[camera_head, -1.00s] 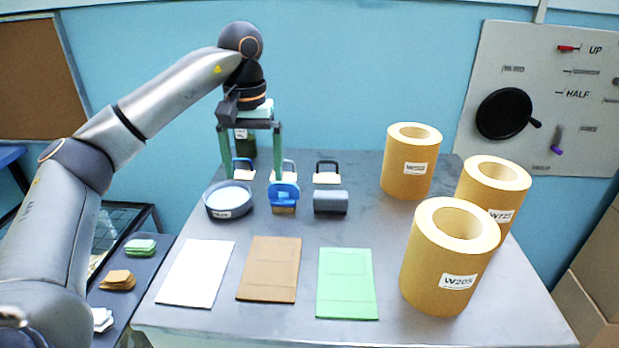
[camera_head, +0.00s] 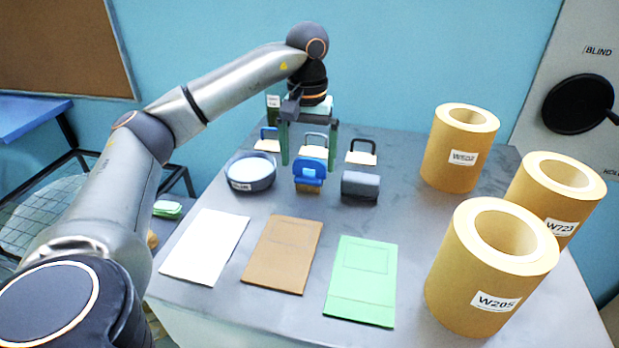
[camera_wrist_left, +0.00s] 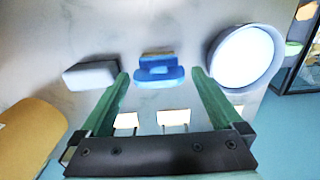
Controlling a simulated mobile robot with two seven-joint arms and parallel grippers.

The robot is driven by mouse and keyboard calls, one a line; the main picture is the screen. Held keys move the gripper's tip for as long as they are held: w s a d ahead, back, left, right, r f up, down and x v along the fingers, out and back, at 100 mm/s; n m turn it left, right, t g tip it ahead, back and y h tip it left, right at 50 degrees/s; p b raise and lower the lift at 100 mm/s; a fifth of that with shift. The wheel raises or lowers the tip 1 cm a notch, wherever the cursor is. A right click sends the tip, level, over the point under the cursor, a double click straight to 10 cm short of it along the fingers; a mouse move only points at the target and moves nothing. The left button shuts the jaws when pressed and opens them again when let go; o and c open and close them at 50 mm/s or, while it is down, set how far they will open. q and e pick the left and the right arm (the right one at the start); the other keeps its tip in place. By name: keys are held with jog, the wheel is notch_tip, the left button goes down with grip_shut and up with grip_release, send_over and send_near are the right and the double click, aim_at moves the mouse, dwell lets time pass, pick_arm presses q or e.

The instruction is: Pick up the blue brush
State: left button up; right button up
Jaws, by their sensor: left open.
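The blue brush (camera_head: 309,177) has a rounded blue handle with a tan lower part and stands on the grey table, between a bowl and a dark grey block. In the left wrist view the brush (camera_wrist_left: 158,72) shows between and just beyond the two green fingertips. My left gripper (camera_head: 308,160) is open and points down, with its fingers behind or above the brush in the head view. It also shows in the left wrist view (camera_wrist_left: 159,78), with nothing between its fingers. I cannot tell its exact height. My right gripper is not in view.
The round bowl (camera_head: 250,171) stands left of the brush and the grey block (camera_head: 360,187) right. Several handled pieces stand behind. White (camera_head: 205,246), brown (camera_head: 281,255) and green (camera_head: 361,281) sheets lie in front. Three kraft rolls, one labelled W205 (camera_head: 488,270), stand at right.

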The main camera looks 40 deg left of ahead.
aim_at(309, 165)
pick_arm(q)
jog(key=f, duration=0.4)
jog(key=shift+w+f, duration=0.25)
jog(key=shift+f, duration=0.15)
jog(key=c, duration=1.4)
